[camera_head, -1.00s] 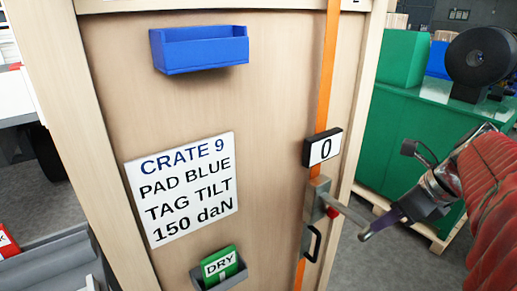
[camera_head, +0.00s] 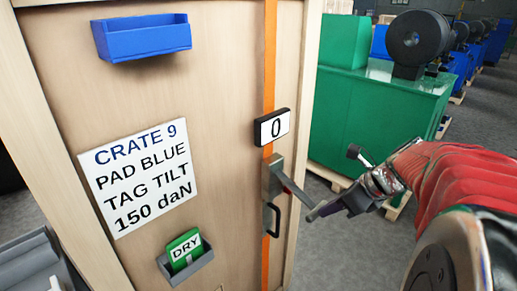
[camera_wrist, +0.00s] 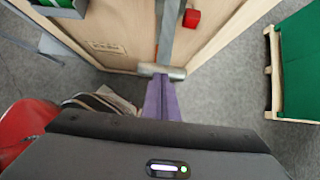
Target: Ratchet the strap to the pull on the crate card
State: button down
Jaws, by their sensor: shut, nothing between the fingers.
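The crate card (camera_head: 138,177) reads CRATE 9, PAD BLUE, TAG TILT, 150 daN. An orange strap (camera_head: 269,70) runs down the crate's right side, behind a display (camera_head: 272,127) reading 0. The grey ratchet (camera_head: 272,178) sits below the display; its lever (camera_head: 295,192) sticks out toward my gripper. My gripper (camera_head: 312,214) is shut and empty, its tips at the lever's outer end. In the wrist view, the purple fingers (camera_wrist: 162,98) are together just below the lever's cross bar (camera_wrist: 162,71); I cannot tell whether they touch.
A blue bin (camera_head: 143,38) is fixed high on the crate (camera_head: 215,80). A grey holder (camera_head: 188,263) low down holds a green DRY tag (camera_head: 184,247). A black handle (camera_head: 272,221) is below the ratchet. A green cabinet (camera_head: 375,120) stands behind at right, with floor between.

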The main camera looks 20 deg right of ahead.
jog(key=f, duration=0.1)
jog(key=w+f, duration=0.1)
jog(key=f, duration=0.3)
jog(key=shift+w+a+f, duration=0.15)
jog(key=shift+a+f, duration=0.1)
jog(key=shift+r, duration=0.1)
dwell(1.0)
jog(key=w+r+v, duration=0.1)
jog(key=v, duration=1.2)
jog(key=shift+a+r, duration=0.2)
jog(key=shift+r, duration=0.15)
